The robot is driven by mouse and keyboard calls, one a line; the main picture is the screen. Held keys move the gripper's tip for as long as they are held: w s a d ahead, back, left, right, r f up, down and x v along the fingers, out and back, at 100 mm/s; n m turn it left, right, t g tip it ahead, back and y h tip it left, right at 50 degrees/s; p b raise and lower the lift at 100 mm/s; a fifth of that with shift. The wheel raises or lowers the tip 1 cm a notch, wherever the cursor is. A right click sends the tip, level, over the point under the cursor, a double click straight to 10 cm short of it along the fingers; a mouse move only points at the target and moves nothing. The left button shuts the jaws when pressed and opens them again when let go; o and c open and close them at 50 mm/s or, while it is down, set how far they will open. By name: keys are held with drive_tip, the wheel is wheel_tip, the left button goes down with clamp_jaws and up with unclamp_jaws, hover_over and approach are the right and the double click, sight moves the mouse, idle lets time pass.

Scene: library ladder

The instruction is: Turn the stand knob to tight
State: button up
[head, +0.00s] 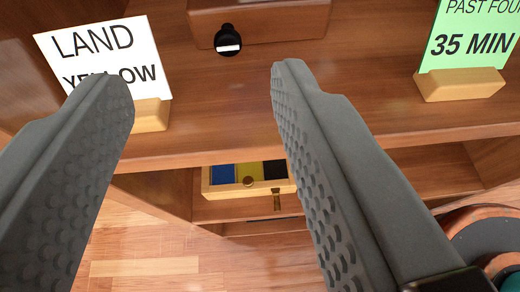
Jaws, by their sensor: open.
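A black round knob (228,40) with a white bar across it, which looks like the stand knob, sits at the front of a brown wooden block (265,18) at the top of the head view. The white bar lies nearly level. My gripper (203,78) is open and empty. Its two grey dimpled fingers reach in from the lower left and lower right, and the knob shows beyond the gap between their tips. The fingers do not appear to touch the knob. The rest of the wooden block is cut off by the top edge.
A white card reading "LAND YELLOW" (102,48) stands left in a wooden holder (150,115), partly behind the left finger. A green card (470,40) stands right in its holder (460,85). Below the wooden shelf (210,135), a small open drawer (222,190) shows coloured compartments.

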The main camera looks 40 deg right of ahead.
sight(228, 48)
drive_tip(key=shift+g, duration=0.7)
drive_tip(key=x, duration=0.5)
drive_tip(key=f+x, duration=0.1)
drive_tip(key=x, duration=0.5)
drive_tip(key=a+f+x, duration=0.1)
drive_tip(key=x, duration=0.4)
drive_tip(key=shift+s+d+f, duration=0.1)
drive_tip(key=shift+f, duration=0.2)
drive_tip(key=shift+c, duration=0.3)
drive_tip(key=c, duration=0.9)
drive_tip(key=shift+t, duration=0.3)
drive_tip(key=shift+s+d+m+t+y, duration=0.1)
drive_tip(key=shift+m+t+y, duration=0.3)
drive_tip(key=shift+m, duration=0.5)
drive_tip(key=shift+s+m+t+y, duration=0.1)
drive_tip(key=shift+m+t+y, duration=0.25)
drive_tip(key=shift+m, duration=0.55)
drive_tip(key=shift+t, duration=0.25)
